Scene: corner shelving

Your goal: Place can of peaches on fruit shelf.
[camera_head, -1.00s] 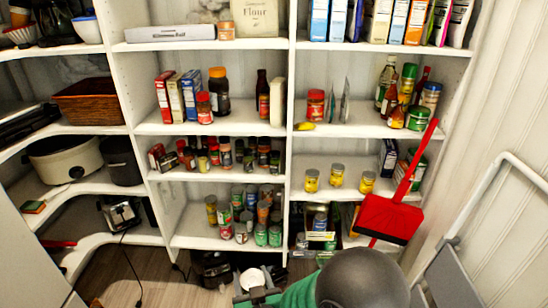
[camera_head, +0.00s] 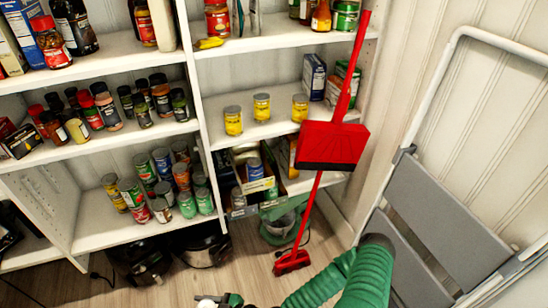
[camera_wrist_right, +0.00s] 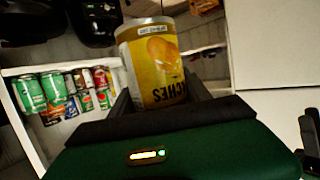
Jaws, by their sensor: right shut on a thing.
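A yellow can of peaches (camera_wrist_right: 155,62) with a pale metal end is held between the fingers of my right gripper (camera_wrist_right: 158,98) in the right wrist view. In the head view my green right arm reaches in from the bottom right, and its gripper (camera_head: 222,300) is low at the bottom edge, partly cut off, below the shelves. The can is hard to make out there. Three yellow-labelled cans, one of them at the left (camera_head: 233,120), stand upright and apart on the middle right shelf (camera_head: 265,130). My left gripper is out of view.
A red dustpan (camera_head: 333,146) and broom (camera_head: 293,262) stand before the right end of the yellow cans' shelf. A grey step ladder (camera_head: 440,195) is at the right. Boxes (camera_head: 313,77) occupy that shelf's back right. Its front left is bare.

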